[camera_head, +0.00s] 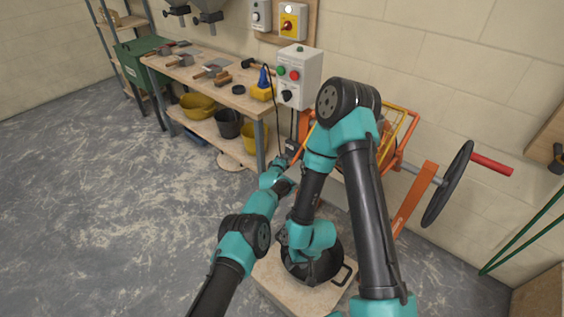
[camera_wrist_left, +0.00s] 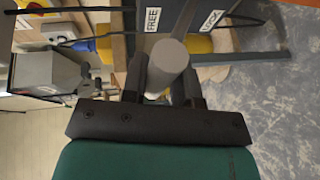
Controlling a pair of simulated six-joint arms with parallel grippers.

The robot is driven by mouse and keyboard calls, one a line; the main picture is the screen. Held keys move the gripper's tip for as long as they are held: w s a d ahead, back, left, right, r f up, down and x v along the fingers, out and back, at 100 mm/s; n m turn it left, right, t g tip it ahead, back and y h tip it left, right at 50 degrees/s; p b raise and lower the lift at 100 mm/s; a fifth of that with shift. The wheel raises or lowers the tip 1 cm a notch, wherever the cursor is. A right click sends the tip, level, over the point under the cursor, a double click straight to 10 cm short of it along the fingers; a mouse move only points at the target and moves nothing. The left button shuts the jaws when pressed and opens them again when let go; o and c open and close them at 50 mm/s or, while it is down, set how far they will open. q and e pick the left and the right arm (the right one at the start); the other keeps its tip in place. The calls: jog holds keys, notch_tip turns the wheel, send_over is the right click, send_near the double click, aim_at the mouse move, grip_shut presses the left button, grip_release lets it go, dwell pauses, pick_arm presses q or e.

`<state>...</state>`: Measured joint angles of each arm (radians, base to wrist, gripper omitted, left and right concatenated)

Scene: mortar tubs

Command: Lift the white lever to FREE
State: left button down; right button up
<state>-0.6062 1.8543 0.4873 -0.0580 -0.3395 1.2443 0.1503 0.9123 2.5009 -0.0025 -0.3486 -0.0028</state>
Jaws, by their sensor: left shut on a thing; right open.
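The white lever (camera_wrist_left: 170,62) shows in the left wrist view as a pale, rounded bar end between my left gripper's fingers. My left gripper (camera_wrist_left: 166,78) is shut on it. Behind it is a dark panel with a FREE label (camera_wrist_left: 152,19) just left of the lever and a LOCK label (camera_wrist_left: 212,20) to its right. In the head view my left gripper (camera_head: 291,152) is small, beside the bench's right end, and the lever cannot be made out there. My right gripper (camera_head: 311,267) is open, pointing down over a round black tub.
The black tub (camera_head: 331,262) stands on a pale slab (camera_head: 268,272). An orange frame (camera_head: 412,200) with a black handwheel (camera_head: 447,184) and red handle stands right. The floor at left is clear.

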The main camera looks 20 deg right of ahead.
pick_arm(q)
jog(key=shift+w+d+r, duration=0.15)
jog(key=shift+r, duration=0.6)
jog(key=c, duration=0.9)
grip_release()
jog(key=shift+d+f, duration=0.1)
jog(key=shift+f, duration=0.05)
jog(key=shift+c, duration=0.2)
jog(key=shift+f, duration=0.1)
jog(key=shift+f, duration=0.25)
jog(key=shift+s+a, duration=0.25)
jog(key=v, duration=1.7)
